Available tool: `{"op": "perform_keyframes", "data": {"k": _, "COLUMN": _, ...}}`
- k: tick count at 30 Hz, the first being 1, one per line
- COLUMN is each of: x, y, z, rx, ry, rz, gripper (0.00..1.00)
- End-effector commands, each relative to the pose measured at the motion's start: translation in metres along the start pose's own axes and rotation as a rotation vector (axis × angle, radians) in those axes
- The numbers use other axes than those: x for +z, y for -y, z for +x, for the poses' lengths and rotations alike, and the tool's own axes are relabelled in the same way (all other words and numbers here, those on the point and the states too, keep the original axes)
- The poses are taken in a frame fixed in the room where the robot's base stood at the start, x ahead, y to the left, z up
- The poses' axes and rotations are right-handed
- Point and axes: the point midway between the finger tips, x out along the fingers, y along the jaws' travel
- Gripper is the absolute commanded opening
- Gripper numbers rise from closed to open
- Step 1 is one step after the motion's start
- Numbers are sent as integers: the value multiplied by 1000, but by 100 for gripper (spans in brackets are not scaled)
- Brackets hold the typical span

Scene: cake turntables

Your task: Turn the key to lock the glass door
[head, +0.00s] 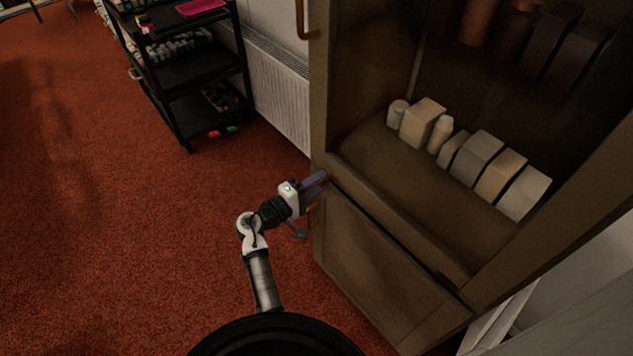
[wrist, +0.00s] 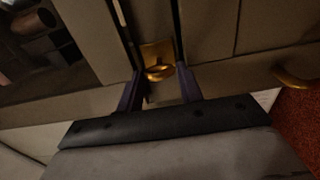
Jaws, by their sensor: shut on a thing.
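The brass key (wrist: 158,73) sits in a brass lock plate (wrist: 157,50) on the cabinet front in the wrist view. My gripper (wrist: 160,84) has its two purple fingers on either side of the key and is shut on it. In the head view, my gripper (head: 322,183) is at the cabinet's left front edge, and the key is hidden there. The cabinet's glass door (wrist: 75,35) shows at the left in the wrist view. It looks closed. How far the key is turned is hard to tell.
The wooden cabinet (head: 385,215) holds several pale boxes and jars (head: 480,157) on a shelf. A black cart (head: 195,70) and a white radiator (head: 280,95) stand behind. The red carpet to the left is clear.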

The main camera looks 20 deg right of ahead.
Motion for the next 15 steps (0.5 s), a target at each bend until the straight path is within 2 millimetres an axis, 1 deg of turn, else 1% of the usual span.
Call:
{"op": "perform_keyframes", "data": {"k": 13, "x": 0, "y": 1, "z": -1, "rx": 0, "ry": -2, "rz": -13, "gripper": 14}}
{"op": "perform_keyframes", "data": {"k": 14, "x": 0, "y": 1, "z": -1, "rx": 0, "ry": -2, "rz": -13, "gripper": 38}}
{"op": "perform_keyframes", "data": {"k": 15, "x": 0, "y": 1, "z": -1, "rx": 0, "ry": -2, "rz": -13, "gripper": 43}}
